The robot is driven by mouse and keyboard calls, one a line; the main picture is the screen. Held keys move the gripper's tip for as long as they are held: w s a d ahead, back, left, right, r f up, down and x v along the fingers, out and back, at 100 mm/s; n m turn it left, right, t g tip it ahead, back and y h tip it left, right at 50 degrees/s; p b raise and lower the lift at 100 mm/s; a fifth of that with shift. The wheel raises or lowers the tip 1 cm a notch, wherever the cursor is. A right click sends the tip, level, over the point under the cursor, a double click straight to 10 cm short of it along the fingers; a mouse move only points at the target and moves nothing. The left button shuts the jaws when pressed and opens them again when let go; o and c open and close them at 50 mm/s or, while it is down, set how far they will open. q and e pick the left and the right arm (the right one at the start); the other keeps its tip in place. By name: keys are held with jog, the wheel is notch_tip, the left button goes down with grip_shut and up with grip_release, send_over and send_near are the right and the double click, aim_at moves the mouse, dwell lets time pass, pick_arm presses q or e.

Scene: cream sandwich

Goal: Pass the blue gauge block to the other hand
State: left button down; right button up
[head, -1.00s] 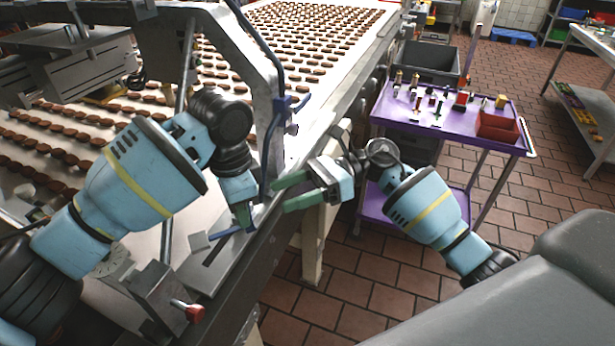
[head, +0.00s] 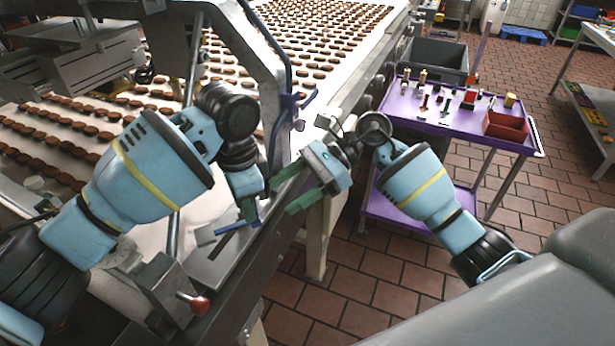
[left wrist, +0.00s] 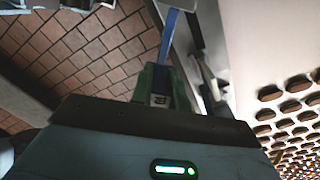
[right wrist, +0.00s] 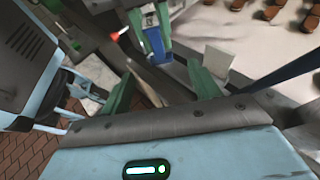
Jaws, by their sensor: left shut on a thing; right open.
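The blue gauge block (head: 238,227) is a thin blue bar held at the edge of the conveyor machine. My left gripper (head: 250,213) is shut on it with green fingers. The bar also shows in the left wrist view (left wrist: 168,36), sticking out beyond the fingers, with a pale grey piece at its far end. My right gripper (head: 281,196) is open and empty, just right of the left gripper, its fingers pointing left towards it. In the right wrist view the blue block (right wrist: 153,42) is ahead of the open fingers (right wrist: 163,82), apart from them.
The conveyor (head: 310,50) carries rows of brown biscuits. A grey metal post (head: 268,110) with a blue clamp stands close behind the grippers. A red-knobbed fixture (head: 198,305) is at front left. A purple cart (head: 400,112) with small parts and a red bin (head: 506,126) stands right.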

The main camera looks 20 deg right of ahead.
jog(key=x, duration=0.6)
jog(key=shift+a, duration=0.35)
jog(key=shift+f, duration=0.15)
jog(key=c, duration=1.2)
pick_arm(q)
jog(key=c, duration=1.4)
grip_release()
jog(key=shift+c, duration=0.2)
jog(key=shift+o, duration=0.8)
notch_tip(320, 180, up, 12)
jog(key=shift+r, duration=0.1)
